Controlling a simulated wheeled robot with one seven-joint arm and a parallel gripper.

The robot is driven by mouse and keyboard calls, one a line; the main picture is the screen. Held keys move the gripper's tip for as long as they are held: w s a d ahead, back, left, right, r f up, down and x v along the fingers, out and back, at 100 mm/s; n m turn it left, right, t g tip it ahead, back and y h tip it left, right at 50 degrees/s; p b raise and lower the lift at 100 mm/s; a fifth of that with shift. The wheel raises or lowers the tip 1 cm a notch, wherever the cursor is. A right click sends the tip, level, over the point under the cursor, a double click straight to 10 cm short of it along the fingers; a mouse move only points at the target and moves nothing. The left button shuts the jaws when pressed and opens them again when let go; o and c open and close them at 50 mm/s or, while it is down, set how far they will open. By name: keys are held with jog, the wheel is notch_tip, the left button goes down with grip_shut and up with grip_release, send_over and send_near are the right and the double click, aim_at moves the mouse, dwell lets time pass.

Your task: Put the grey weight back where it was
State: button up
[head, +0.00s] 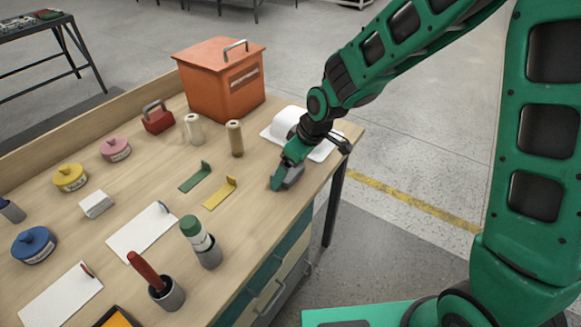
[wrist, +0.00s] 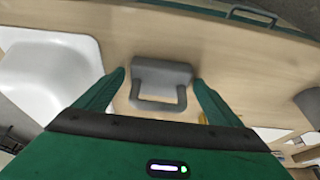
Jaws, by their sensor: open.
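The grey weight, a block with a loop handle, lies on the bench between my fingers in the wrist view (wrist: 163,72). In the head view the grey weight (head: 293,176) is partly hidden by my gripper, near the bench's front edge. My gripper (head: 282,180) is open and low over the bench. Its two green fingers stand on either side of the weight in the wrist view (wrist: 158,80), with a small gap seen at each side. A white tub-shaped shell (head: 288,122) on a flat white flange lies just behind my gripper; it also shows at left in the wrist view (wrist: 50,85).
An orange box (head: 215,85) and a red weight (head: 157,121) stand at the back. Two rolls (head: 235,138), a green bracket (head: 196,177) and a yellow bracket (head: 220,193) are left of my gripper. Bare wood lies between brackets and gripper.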

jog(key=v, duration=1.2)
jog(key=shift+r, duration=0.1)
jog(key=s+d+r+m+h, duration=0.15)
jog(key=s+d+m, duration=0.25)
jog(key=d, duration=0.8)
jog(key=s+d+r+m+h, duration=0.15)
jog(key=s+d+m, duration=0.35)
jog(key=d, duration=0.7)
jog(key=s+d+m+g, duration=0.1)
jog(key=s+d+m, duration=0.3)
jog(key=s, duration=0.4)
jog(key=s+d+m+g, duration=0.1)
jog(key=s+d+m, duration=0.2)
jog(key=s+d, duration=0.2)
jog(key=s, duration=0.3)
jog(key=shift+s+d+f+m+g, duration=0.25)
jog(key=shift+d+f+m+g, duration=0.05)
jog(key=shift+f+m+g, duration=0.1)
